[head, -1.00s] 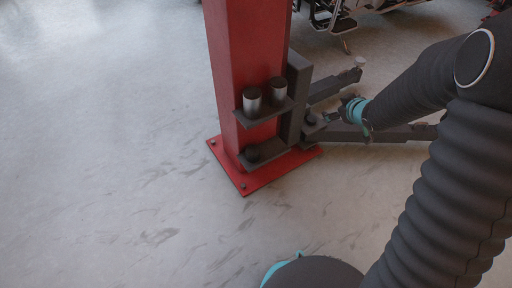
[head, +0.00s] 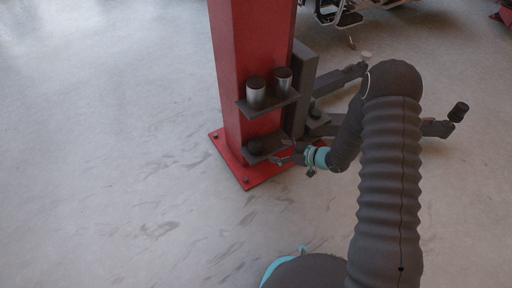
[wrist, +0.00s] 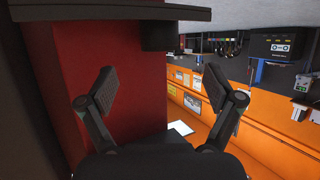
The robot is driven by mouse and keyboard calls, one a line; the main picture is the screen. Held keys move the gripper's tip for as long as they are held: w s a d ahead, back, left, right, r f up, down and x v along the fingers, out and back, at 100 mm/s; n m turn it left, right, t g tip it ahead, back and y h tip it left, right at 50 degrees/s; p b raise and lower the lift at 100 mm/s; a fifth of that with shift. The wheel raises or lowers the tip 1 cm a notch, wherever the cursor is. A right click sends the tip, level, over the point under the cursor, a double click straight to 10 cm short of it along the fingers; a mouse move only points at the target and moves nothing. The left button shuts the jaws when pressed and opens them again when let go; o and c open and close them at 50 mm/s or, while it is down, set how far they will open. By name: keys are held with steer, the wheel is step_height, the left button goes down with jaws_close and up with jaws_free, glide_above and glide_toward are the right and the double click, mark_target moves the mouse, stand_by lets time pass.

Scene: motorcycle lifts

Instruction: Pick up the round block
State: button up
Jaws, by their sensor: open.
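A dark round block (head: 254,147) sits on the lower shelf (head: 268,154) of the red post. Two silver cylinders with dark tops, a left one (head: 256,93) and a right one (head: 282,81), stand on the upper shelf (head: 270,106). My gripper (head: 284,153) is at the right end of the lower shelf, to the right of the dark round block and apart from it. In the wrist view my gripper (wrist: 161,88) is open with nothing between its fingers. I cannot make out the round block in the wrist view.
The red post (head: 250,50) stands on a bolted red base plate (head: 247,181). Dark lift arms (head: 340,78) reach out to the right, close behind my arm. Part of a motorcycle (head: 338,12) shows at the top. The grey floor at left is clear.

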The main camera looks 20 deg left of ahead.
mark_target(261, 146)
steer(key=b+x, duration=0.1)
steer(key=x, duration=1)
steer(key=shift+w+r, duration=0.1)
steer(key=c, duration=1.3)
steer(key=shift+r, duration=0.1)
steer(key=shift+c, duration=0.2)
